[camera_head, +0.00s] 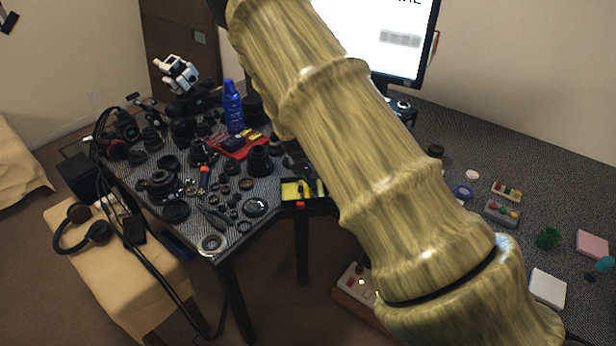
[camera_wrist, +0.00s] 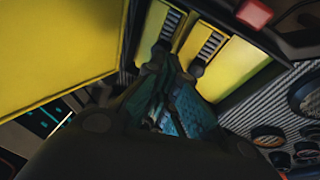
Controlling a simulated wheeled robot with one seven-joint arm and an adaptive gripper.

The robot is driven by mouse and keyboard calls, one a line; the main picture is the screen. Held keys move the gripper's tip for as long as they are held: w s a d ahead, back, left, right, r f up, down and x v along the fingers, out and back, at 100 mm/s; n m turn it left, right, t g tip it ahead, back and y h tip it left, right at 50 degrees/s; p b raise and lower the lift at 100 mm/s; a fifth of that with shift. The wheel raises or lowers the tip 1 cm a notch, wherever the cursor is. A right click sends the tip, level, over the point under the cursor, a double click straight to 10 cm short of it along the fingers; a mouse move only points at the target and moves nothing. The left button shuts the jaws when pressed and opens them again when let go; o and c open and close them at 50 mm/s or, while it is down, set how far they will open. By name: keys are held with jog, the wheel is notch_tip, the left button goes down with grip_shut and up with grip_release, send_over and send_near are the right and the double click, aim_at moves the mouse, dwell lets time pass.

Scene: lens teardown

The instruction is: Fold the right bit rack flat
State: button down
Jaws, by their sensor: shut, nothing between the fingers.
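A yellow bit case (camera_head: 297,192) sits at the front edge of the dark table, partly behind my arm in the head view. The wrist view looks closely at it. Two yellow panels with dark ribbed strips show there, a left one (camera_wrist: 160,18) and the right bit rack (camera_wrist: 232,68). The right rack looks tilted, but its exact angle is unclear. A large plain yellow panel (camera_wrist: 55,45) fills the left. My gripper (camera_wrist: 170,72) is shut and empty, its dark tips close to the strips' lower ends. Contact cannot be told.
Lens parts crowd the table left of the case, with a red tray (camera_head: 238,147) and a blue bottle (camera_head: 232,107) behind. A monitor (camera_head: 400,40) stands at the back. A white pad (camera_head: 547,289) and small containers lie on the right table.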

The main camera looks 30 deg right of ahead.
jog(key=shift+a+f, duration=0.1)
dwell(0.3)
dwell(0.4)
jog(key=a+p+v, duration=0.1)
jog(key=p+v, duration=0.5)
jog(key=v, duration=0.4)
jog(key=shift+w+a+f, duration=0.2)
jog(key=shift+w, duration=0.1)
jog(key=shift+d, duration=0.1)
